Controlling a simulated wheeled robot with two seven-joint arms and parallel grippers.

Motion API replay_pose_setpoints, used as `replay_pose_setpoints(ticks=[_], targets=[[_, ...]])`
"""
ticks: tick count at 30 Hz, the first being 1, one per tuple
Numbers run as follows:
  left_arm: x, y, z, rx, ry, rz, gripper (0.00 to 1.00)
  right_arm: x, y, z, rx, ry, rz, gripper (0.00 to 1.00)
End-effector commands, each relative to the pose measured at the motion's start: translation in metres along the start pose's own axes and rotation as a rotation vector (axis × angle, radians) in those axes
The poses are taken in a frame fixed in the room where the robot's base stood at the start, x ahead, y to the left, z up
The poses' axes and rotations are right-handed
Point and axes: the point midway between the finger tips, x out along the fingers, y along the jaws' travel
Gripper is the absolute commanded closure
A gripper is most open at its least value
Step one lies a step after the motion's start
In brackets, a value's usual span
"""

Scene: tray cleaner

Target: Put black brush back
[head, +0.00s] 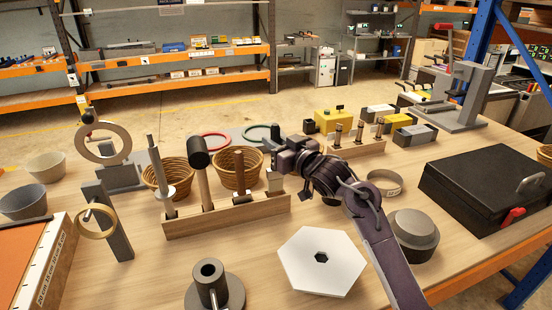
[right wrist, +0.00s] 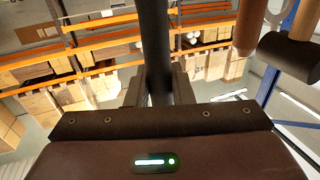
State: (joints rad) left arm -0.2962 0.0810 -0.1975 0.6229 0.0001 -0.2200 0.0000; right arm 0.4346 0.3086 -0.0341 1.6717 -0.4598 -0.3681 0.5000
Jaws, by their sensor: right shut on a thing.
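The dark round handle of the black brush (right wrist: 157,50) stands upright between the fingers of my right gripper (right wrist: 160,85) in the right wrist view. The gripper is shut on it. In the head view my right gripper (head: 276,158) is over the right end of the wooden tool rack (head: 228,216). A small grey block (head: 275,183) shows just below it at the rack. The gripper hides most of the brush, and I cannot tell whether its lower end is seated in the rack. My left gripper is not in view.
A black-headed mallet (head: 198,160), a grey-handled tool (head: 158,170) and a brown handle (head: 239,170) stand in the rack. Wicker baskets (head: 168,172) are behind it. A white hexagonal plate (head: 322,270) and a grey cylinder stand (head: 213,290) are in front.

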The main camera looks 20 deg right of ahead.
Motion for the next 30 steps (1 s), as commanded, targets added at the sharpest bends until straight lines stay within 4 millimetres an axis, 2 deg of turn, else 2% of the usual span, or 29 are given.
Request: replay_pose_setpoints(ticks=[4,13,26,27,30], targets=[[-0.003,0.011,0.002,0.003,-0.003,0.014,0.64,0.0,0.0,0.012,0.001,0.002,-0.001,1.0],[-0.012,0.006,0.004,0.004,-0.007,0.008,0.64,0.0,0.0,0.051,0.002,0.0,0.0,1.0],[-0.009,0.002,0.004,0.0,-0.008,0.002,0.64,0.0,0.0,0.06,0.0,0.001,0.0,1.0],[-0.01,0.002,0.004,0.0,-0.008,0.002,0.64,0.0,0.0,0.059,0.0,0.001,-0.001,0.75],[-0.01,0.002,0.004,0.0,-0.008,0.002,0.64,0.0,0.0,0.059,0.0,0.0,-0.001,0.62]])
